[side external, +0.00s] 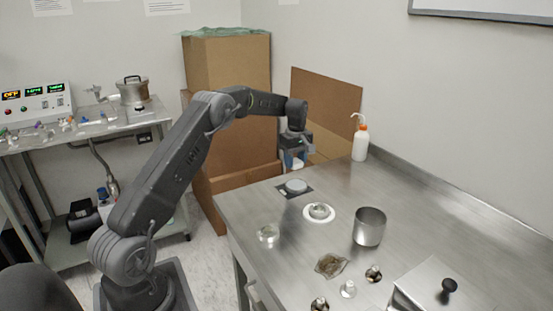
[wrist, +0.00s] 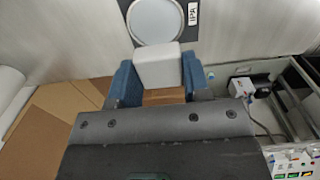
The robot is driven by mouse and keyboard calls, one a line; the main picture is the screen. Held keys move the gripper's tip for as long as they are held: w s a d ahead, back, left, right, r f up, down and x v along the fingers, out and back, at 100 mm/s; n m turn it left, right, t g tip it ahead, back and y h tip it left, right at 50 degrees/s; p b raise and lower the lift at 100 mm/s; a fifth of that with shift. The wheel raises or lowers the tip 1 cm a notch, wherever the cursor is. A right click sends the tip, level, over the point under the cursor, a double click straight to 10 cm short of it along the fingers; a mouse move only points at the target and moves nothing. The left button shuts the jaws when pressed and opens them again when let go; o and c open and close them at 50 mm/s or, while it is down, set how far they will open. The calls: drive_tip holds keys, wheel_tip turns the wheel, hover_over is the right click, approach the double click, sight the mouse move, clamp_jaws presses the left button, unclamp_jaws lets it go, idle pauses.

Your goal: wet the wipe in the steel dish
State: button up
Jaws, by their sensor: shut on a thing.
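My gripper (side external: 291,159) is above the far left end of the steel table. Its blue fingers are shut on the wipe, a folded white block (wrist: 158,68) that shows between them in the wrist view. The shallow round dish (side external: 296,186) with a pale inside sits on a dark mat just below my gripper. In the wrist view the dish (wrist: 158,20) lies just beyond the wipe, beside a label reading IPA. The wipe looks apart from the dish and above it; the exact gap is hard to tell.
A small metal piece (side external: 320,210) sits on a white disc, with a glass dish (side external: 268,234) and a steel cup (side external: 369,226) nearby. A crumpled brown film (side external: 331,265) lies nearer. A wash bottle (side external: 361,142) stands at the back. Cardboard boxes (side external: 226,125) stand beyond the table.

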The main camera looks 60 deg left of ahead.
sight(296, 185)
drive_tip(key=shift+w+d+f, duration=0.15)
drive_tip(key=shift+w+f, duration=0.15)
drive_tip(key=shift+f, duration=2.8)
drive_tip(key=shift+f, duration=0.6)
drive_tip(key=shift+r, duration=3.6)
